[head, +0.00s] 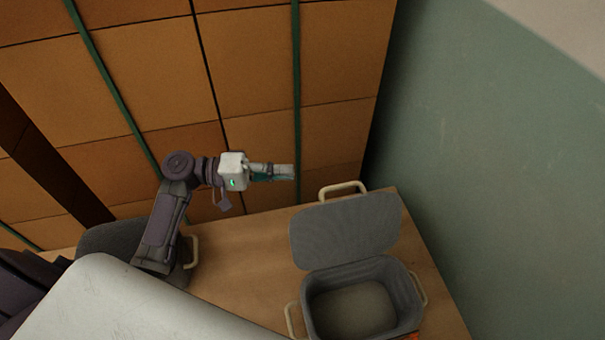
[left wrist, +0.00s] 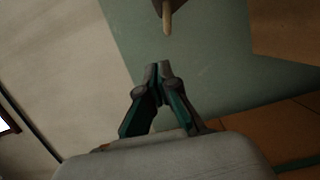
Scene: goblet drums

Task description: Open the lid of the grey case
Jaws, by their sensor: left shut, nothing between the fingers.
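The grey case (head: 415,292) stands at the right end of the wooden table, with its lid (head: 345,232) swung up and tilted back, so the inside shows. A pale handle (head: 343,188) is at the top edge of the lid. My left gripper (head: 292,172) is above and to the left of the lid, apart from it. Its fingers are shut with nothing between them, as the left wrist view (left wrist: 158,68) also shows. My right gripper is not in view.
The wooden table (head: 245,255) is bare left of the case. A dark grey object (head: 108,238) with a pale handle nearby is partly hidden at the left. A tan panelled wall (head: 250,70) is behind, a green wall (head: 480,160) at the right.

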